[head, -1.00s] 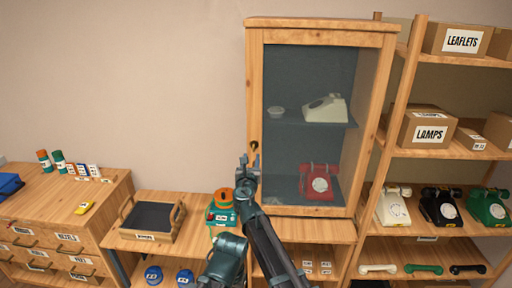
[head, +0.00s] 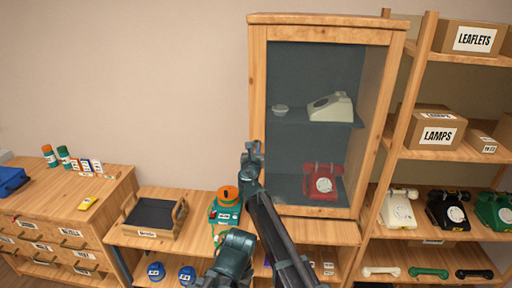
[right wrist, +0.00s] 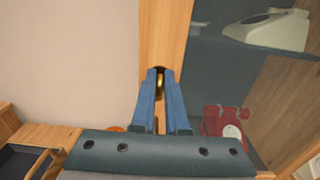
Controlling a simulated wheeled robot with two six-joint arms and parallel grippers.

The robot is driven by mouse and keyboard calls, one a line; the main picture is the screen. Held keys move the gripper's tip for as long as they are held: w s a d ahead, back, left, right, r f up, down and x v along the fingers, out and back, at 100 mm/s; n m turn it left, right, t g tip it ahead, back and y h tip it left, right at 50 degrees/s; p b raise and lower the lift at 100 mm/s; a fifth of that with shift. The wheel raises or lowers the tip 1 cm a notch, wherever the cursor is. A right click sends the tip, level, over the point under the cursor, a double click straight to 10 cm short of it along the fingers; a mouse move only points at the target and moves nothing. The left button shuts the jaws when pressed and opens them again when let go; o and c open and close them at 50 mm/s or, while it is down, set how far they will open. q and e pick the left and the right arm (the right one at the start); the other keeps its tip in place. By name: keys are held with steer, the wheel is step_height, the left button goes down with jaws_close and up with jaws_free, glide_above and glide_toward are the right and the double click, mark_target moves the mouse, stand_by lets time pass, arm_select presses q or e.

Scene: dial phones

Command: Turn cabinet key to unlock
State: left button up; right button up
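The wooden cabinet (head: 257,85) has a glass door, and its door is shut. A brass key (right wrist: 160,80) is at the door's left frame post; in the head view it is hidden behind my gripper. My right gripper (head: 253,148) is at this post, its fingertips on either side of the key. The two blue fingers (right wrist: 160,78) look close together in the right wrist view, with the key between the tips. Whether they press on it I cannot tell.
Behind the glass are a cream phone (head: 331,107) and a red phone (head: 323,184). An open shelf with phones and boxes (head: 436,130) adjoins at right.

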steer(key=shift+m, duration=0.4)
jaws_close()
steer(key=shift+s+d+f+m+b, duration=0.1)
steer(key=shift+d+f+m+b, duration=0.15)
steer(key=shift+m, duration=2.55)
steer(key=shift+w+d+f+m+b, duration=0.1)
steer(key=shift+d+f+m+b, duration=0.1)
steer(key=shift+m, duration=2.6)
steer(key=shift+s+d+f+m+b, duration=0.1)
steer(key=shift+d+f+m+b, duration=0.15)
steer(key=shift+m, duration=2.85)
steer(key=o, duration=0.7)
jaws_free()
steer(key=shift+c, duration=0.2)
